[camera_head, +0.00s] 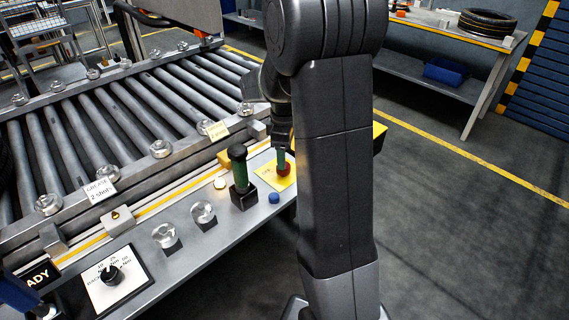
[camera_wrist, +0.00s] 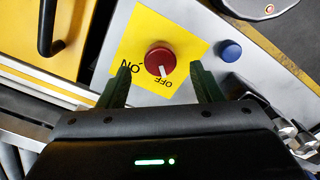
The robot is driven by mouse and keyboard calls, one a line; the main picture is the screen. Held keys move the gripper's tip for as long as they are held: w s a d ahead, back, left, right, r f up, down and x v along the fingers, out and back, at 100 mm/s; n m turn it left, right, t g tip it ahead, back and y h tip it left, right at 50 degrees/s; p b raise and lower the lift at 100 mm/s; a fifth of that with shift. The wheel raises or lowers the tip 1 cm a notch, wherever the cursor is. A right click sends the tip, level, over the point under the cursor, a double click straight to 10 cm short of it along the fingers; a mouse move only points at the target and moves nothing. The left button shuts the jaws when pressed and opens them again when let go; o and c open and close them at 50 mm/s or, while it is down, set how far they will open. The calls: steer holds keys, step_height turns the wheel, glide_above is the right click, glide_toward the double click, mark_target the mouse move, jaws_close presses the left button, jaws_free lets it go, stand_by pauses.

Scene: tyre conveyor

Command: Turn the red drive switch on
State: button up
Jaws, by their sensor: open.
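The red drive switch (camera_wrist: 160,60) is a round knob on a yellow plate (camera_wrist: 185,42) marked ON and OFF. Its white mark points toward the OFF label in the wrist view. In the head view the red switch (camera_head: 284,171) shows just below my gripper (camera_head: 282,155), partly covered by it. My gripper (camera_wrist: 160,72) is open. Its two green fingertips stand to the left and right of the knob in the wrist view, with a gap on each side. I cannot tell whether the tips reach down to the knob's height.
A blue button (camera_wrist: 230,50) sits beside the yellow plate. A green-gripped upright handle (camera_head: 238,170) on a black base stands left of the switch. A selector dial (camera_head: 110,275) is farther along the panel. The roller conveyor (camera_head: 115,120) lies behind. A dark handle (camera_wrist: 47,30) shows upper left.

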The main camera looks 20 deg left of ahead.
steer(key=shift+f, duration=1.95)
steer(key=c, duration=1)
